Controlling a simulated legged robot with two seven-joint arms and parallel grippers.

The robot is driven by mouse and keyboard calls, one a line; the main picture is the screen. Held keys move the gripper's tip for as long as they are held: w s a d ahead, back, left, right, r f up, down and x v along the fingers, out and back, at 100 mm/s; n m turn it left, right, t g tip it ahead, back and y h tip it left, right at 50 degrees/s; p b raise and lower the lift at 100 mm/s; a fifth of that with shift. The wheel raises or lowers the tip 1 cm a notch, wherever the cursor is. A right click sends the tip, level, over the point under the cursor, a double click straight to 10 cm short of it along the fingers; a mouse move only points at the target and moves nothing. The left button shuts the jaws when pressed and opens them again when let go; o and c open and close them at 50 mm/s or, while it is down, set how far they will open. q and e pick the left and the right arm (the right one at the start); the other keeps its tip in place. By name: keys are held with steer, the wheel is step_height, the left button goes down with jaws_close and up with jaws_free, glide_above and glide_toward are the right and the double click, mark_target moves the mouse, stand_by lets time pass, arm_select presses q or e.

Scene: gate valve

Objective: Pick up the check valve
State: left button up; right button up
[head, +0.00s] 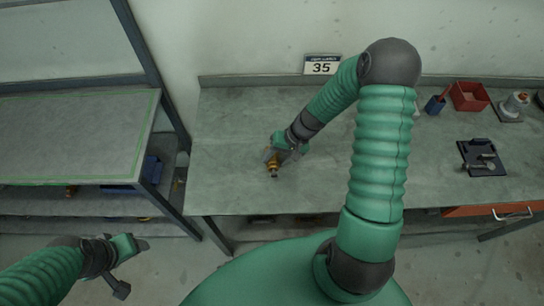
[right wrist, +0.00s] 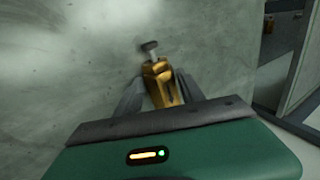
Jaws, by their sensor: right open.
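The check valve (head: 273,163) is a small brass-coloured fitting with a grey stem, on the grey workbench near its left front part. In the right wrist view the valve (right wrist: 160,82) lies between the two grey fingers of my right gripper (right wrist: 157,92). In the head view my right gripper (head: 274,158) is at the valve, with its fingers open around it. Its lower part is hidden by the gripper body. My left gripper (head: 130,265) is at the lower left over the floor, away from the bench; its jaw state is unclear.
The workbench (head: 235,125) is bare around the valve. A red bin (head: 469,96), a blue container (head: 435,104), a black fixture (head: 482,158) and a grey-and-orange fitting (head: 514,105) stand at the right. A second table (head: 75,130) is at the left, across a gap.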

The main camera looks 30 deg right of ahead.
jaws_close()
steer(key=shift+r, duration=0.1)
stand_by(0.5)
